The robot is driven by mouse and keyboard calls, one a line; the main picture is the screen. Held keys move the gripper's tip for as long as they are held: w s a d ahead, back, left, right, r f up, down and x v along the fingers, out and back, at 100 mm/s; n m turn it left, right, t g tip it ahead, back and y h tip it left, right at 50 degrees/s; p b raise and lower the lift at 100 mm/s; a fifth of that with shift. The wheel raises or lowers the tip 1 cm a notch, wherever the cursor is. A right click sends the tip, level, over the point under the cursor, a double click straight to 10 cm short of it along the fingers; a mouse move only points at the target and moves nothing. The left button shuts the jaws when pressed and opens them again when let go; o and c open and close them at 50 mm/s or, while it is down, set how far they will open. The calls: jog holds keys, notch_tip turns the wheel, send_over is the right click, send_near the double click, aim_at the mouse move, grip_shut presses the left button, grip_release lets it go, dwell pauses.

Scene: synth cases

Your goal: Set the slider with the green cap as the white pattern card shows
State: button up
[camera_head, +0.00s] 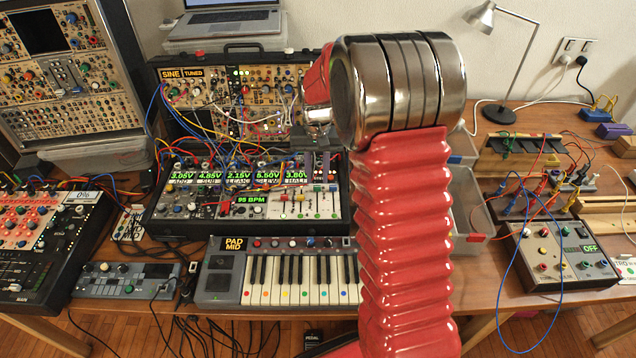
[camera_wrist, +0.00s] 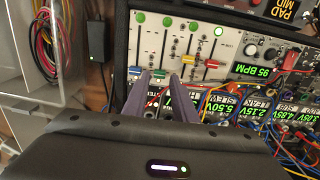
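In the wrist view, the slider with the green cap (camera_wrist: 159,73) sits in a panel of upright sliders, between a blue cap (camera_wrist: 134,70) and a yellow cap (camera_wrist: 188,60). A red cap (camera_wrist: 211,64) is further right. My gripper (camera_wrist: 160,75) has its two dark fingers apart, with the tips around the green cap. I see no clear grip on it.
A patch-cabled synth case (camera_head: 240,203) with green displays surrounds the panel. A keyboard (camera_head: 222,285) lies in front, and a clear bin (camera_wrist: 30,75) stands beside the case. Coloured cables (camera_wrist: 275,130) hang over the panels near my gripper.

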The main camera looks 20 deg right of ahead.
aim_at(317, 187)
jog(key=shift+f, duration=1.95)
grip_shut()
